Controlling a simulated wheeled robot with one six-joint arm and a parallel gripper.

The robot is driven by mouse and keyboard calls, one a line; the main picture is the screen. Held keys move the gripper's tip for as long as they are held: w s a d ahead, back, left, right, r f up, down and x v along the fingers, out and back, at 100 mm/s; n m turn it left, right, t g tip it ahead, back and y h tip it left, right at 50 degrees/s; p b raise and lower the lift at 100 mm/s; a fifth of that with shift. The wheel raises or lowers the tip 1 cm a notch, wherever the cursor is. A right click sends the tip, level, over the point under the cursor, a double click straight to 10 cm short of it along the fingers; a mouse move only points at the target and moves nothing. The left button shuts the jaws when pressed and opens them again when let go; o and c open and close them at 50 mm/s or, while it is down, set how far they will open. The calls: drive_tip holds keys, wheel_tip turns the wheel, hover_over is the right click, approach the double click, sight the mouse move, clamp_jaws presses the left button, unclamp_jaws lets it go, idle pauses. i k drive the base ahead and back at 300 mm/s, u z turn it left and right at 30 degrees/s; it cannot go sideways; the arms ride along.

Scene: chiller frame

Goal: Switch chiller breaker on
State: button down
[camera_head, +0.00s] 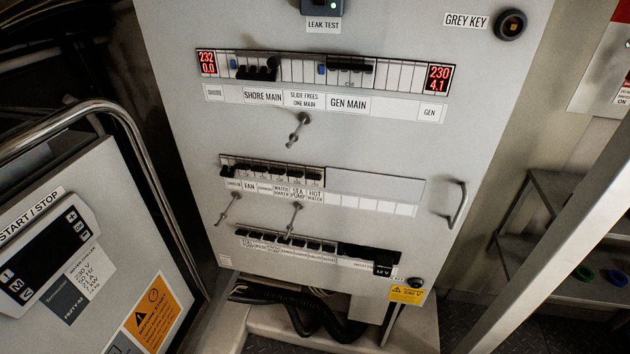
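A grey electrical panel (330,130) fills the middle of the head view. Its middle breaker row (272,172) has several black toggles over labels such as FAN, SEA PUMP and HOT WATER. The leftmost toggle (227,171) in that row sits lower than its neighbours; the small label under it is too blurred to read surely. I cannot pick out a label that clearly says chiller. A lower breaker row (285,241) has more black toggles with small, unreadable labels. My gripper is not in view.
The top row (325,72) has SHORE MAIN and GEN MAIN breakers between red displays. Metal latch pins (298,130) and a handle (456,204) stick out from the panel. A START / STOP cabinet (85,260) with a tubular rail (150,180) stands left; shelving (560,235) stands right.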

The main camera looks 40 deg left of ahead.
sight(223, 173)
drive_tip(key=u, duration=4.95)
drive_tip(key=k, duration=2.25)
drive_tip(key=z, duration=0.6)
